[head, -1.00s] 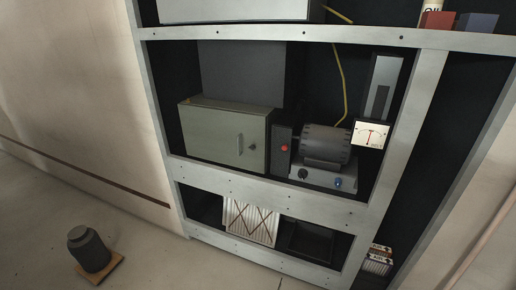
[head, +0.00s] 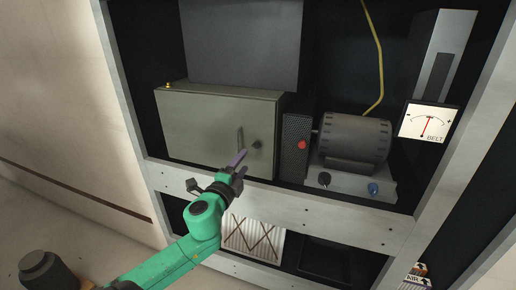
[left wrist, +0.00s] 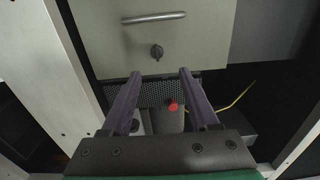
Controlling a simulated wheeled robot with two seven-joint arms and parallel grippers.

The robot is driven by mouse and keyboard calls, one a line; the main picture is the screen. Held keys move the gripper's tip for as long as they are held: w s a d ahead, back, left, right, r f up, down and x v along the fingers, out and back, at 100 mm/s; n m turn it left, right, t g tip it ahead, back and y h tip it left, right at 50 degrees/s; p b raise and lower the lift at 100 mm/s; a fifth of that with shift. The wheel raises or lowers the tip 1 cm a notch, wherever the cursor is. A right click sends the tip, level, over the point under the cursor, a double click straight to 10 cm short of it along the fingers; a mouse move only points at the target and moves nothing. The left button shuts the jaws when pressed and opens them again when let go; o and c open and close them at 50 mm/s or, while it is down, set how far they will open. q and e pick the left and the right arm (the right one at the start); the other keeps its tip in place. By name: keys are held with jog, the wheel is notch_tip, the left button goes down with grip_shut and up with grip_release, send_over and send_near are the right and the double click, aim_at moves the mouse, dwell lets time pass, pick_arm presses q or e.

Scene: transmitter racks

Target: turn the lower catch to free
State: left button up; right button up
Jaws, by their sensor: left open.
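A grey-green cabinet (head: 200,125) stands in the rack with its door shut. Its front has a bar handle (head: 240,139) and, just right of it, a small dark turning catch (head: 257,145). In the left wrist view the catch (left wrist: 156,52) shows a raised grip and sits below the bar handle (left wrist: 154,17). No second catch can be made out. My left gripper (head: 241,163) is in front of the cabinet's lower right part, close to the catch. In the left wrist view its fingers (left wrist: 160,73) are apart and empty, with the catch just beyond the gap between the tips.
A motor (head: 352,138) and a dark unit with a red button (head: 302,145) stand right of the cabinet. A meter marked BELT (head: 428,121) hangs further right. The rack's pale lower rail (head: 300,211) runs below. A pleated filter (head: 253,238) sits beneath it.

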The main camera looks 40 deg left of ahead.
aim_at(254, 147)
pick_arm(q)
jog(key=x, duration=0.9)
jog(key=shift+w+a+f, duration=0.15)
jog(key=shift+w+a, duration=0.1)
jog(key=shift+a, duration=0.15)
jog(key=shift+w+a+f, duration=0.1)
jog(key=shift+w+a, duration=0.05)
jog(key=shift+w, duration=0.3)
jog(key=c, duration=0.9)
grip_shut()
pick_arm(e)
jog(key=shift+w+a+r, duration=0.15)
jog(key=shift+a+r, duration=0.05)
jog(key=shift+a, duration=0.1)
